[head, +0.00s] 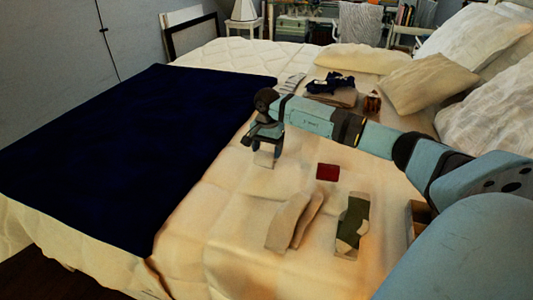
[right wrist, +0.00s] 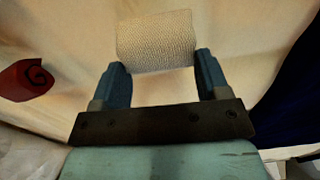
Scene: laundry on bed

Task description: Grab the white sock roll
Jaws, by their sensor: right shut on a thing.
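The white sock roll (right wrist: 155,40) is a pale, ribbed bundle between the two blue fingers of my right gripper (right wrist: 162,72) in the right wrist view. The fingers are shut on it, and its far part sticks out past the fingertips. In the head view my right gripper (head: 266,148) points down over the middle of the bed, with the sock roll (head: 264,159) showing small and pale at its tips. I cannot tell whether the roll still touches the bed. My left gripper is not in view.
A dark red item (head: 327,171) lies right of the gripper. Beige socks (head: 294,220) and a green-and-cream item (head: 352,224) lie nearer. A navy blanket (head: 130,140) covers the bed's left side. Folded dark clothing (head: 330,83) and pillows (head: 429,84) lie farther back.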

